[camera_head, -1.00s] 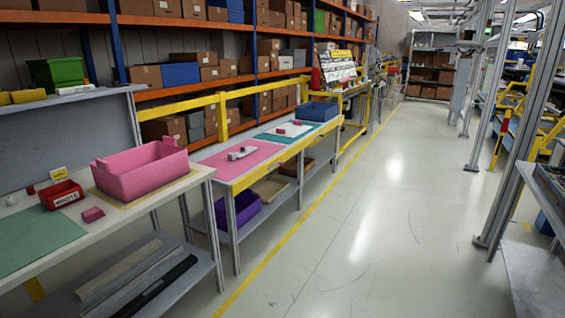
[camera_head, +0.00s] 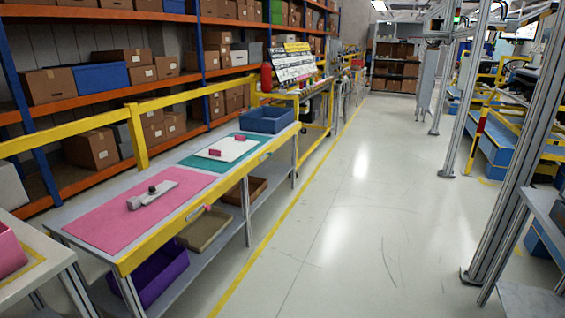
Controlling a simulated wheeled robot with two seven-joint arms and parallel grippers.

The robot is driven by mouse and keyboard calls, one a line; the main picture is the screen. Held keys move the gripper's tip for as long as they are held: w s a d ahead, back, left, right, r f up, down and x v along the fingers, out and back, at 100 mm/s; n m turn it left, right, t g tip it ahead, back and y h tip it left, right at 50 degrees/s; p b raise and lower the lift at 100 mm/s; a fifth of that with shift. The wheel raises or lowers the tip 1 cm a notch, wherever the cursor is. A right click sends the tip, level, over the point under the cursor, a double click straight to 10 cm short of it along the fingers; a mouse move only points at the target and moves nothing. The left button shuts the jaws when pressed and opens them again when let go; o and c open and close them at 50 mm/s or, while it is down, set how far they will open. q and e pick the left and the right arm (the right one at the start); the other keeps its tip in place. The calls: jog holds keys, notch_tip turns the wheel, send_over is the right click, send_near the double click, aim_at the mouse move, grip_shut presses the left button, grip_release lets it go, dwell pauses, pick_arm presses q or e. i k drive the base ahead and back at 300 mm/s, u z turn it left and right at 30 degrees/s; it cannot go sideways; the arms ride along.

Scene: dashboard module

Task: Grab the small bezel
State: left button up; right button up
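A narrow grey part with a dark knob (camera_head: 152,194) lies on the pink mat (camera_head: 110,228) on the long workbench. A flat white piece (camera_head: 232,150) with small pink blocks (camera_head: 214,152) lies on the teal mat (camera_head: 190,161) further along the same bench. I cannot tell which of these, if any, is the small bezel. Neither of my grippers is in view.
A blue bin (camera_head: 268,120) stands at the bench's far end. A purple bin (camera_head: 160,275) and brown trays (camera_head: 206,230) sit on its lower shelf. A pink bin (camera_head: 8,252) is cut off at left. The aisle floor (camera_head: 330,240) is clear.

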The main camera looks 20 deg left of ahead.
aim_at(133, 203)
jog(key=u, duration=0.3)
jog(key=i, duration=1.95)
jog(key=u, duration=0.75)
